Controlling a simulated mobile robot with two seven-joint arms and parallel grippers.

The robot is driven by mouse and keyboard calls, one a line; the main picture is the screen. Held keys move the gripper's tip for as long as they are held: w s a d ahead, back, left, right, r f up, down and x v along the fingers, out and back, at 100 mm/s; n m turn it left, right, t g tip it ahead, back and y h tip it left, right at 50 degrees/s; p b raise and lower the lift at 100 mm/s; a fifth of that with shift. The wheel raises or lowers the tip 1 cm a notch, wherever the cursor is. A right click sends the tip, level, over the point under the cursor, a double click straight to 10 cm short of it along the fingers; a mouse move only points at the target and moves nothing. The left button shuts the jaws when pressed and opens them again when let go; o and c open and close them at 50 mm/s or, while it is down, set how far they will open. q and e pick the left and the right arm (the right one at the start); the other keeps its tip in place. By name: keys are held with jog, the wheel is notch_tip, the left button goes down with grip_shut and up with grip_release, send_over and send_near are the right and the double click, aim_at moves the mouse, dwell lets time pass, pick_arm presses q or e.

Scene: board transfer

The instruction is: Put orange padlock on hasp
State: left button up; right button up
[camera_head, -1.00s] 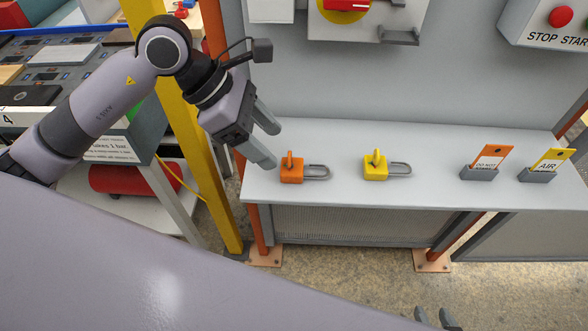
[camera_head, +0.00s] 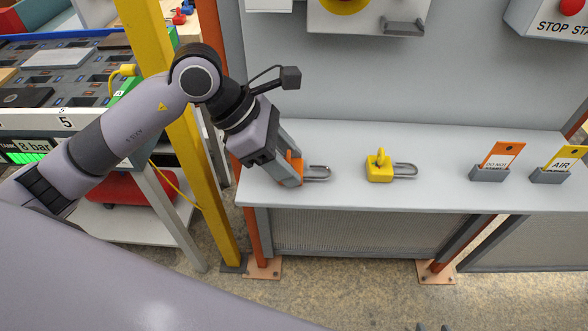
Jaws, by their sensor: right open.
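The orange padlock (camera_head: 297,166) lies on the grey shelf (camera_head: 340,196) near its left end, its grey shackle pointing right. My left gripper (camera_head: 292,168) is down at the padlock, with its fingers around the orange body and partly hiding it. I cannot tell whether the fingers are closed on it. The tips of my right gripper (camera_head: 433,328) just show at the bottom edge, apart and empty, far from the padlock. No part is clearly identifiable as the hasp; a grey bracket (camera_head: 404,27) sits on the cut-off switch box (camera_head: 362,22) above the shelf.
A yellow padlock (camera_head: 380,170) lies right of the orange one. Orange (camera_head: 503,154) and yellow (camera_head: 565,157) tags stand in holders farther right. A yellow post (camera_head: 170,110) and a bench (camera_head: 85,120) are at the left. The shelf between yellow padlock and tags is clear.

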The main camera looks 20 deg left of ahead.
pick_arm(q)
jog(key=shift+c, duration=1)
jog(key=shift+r+p, duration=1.9)
jog(key=shift+r, duration=1.15)
pick_arm(e)
notch_tip(320, 180, up, 4)
jog(key=shift+f, duration=0.1)
pick_arm(q)
jog(key=shift+s, duration=0.15)
pick_arm(e)
jog(key=shift+s, duration=0.15)
